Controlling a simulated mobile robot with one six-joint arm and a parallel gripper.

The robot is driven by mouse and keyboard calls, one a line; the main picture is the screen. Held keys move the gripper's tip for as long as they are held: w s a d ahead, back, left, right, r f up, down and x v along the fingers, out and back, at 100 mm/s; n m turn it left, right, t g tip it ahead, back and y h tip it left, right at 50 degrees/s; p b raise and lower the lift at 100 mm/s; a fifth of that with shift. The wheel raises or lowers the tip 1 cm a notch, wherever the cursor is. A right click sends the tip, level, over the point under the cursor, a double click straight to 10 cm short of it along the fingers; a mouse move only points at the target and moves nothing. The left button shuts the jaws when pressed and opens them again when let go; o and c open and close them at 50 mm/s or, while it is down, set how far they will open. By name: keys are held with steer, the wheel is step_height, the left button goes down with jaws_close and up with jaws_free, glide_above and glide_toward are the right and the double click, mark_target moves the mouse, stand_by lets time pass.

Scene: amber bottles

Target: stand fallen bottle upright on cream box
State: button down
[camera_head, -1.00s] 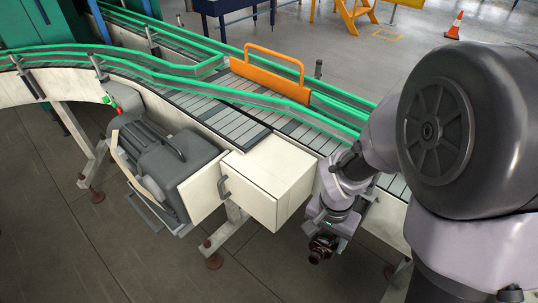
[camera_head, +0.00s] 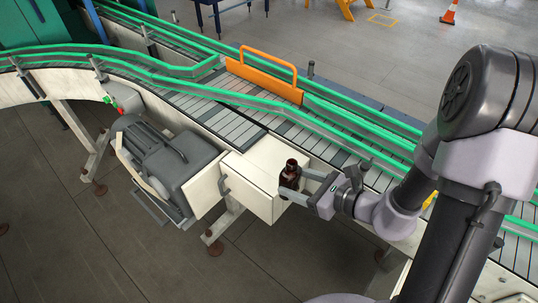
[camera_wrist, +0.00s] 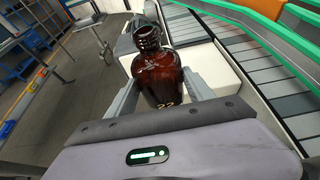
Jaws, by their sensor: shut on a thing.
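An amber bottle (camera_head: 289,175) is upright, neck up, at the right part of the cream box's top in the head view. My gripper (camera_head: 302,185) is shut on it, with the fingers coming in from the right. The wrist view shows the brown bottle (camera_wrist: 157,76) between the two fingers, its neck pointing up and "22" low on its body. The cream box (camera_head: 248,172) has a handle on its front side. Whether the bottle's base touches the box top is hard to tell, as the fingers and the bottle hide the contact.
A conveyor (camera_head: 222,118) with green rails (camera_head: 270,104) runs behind the box, with an orange guard (camera_head: 263,82) over it. A grey motor unit (camera_head: 165,155) sits left of the box. The box top left of the bottle is clear.

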steer(key=w+a, duration=0.1)
steer(key=w, duration=0.3)
steer(key=w+a+f, duration=0.1)
steer(key=w+a, duration=0.1)
steer(key=w, duration=0.3)
steer(key=w+a, duration=0.2)
steer(key=w, duration=0.2)
steer(key=shift+w+f, duration=0.2)
steer(key=shift+f, duration=0.15)
step_height(320, 180, down, 3)
steer(key=shift+r+b, duration=0.15)
steer(key=shift+b, duration=0.4)
steer(key=shift+f, duration=0.4)
steer(key=shift+c, duration=1.9)
jaws_free()
steer(key=shift+r, duration=0.1)
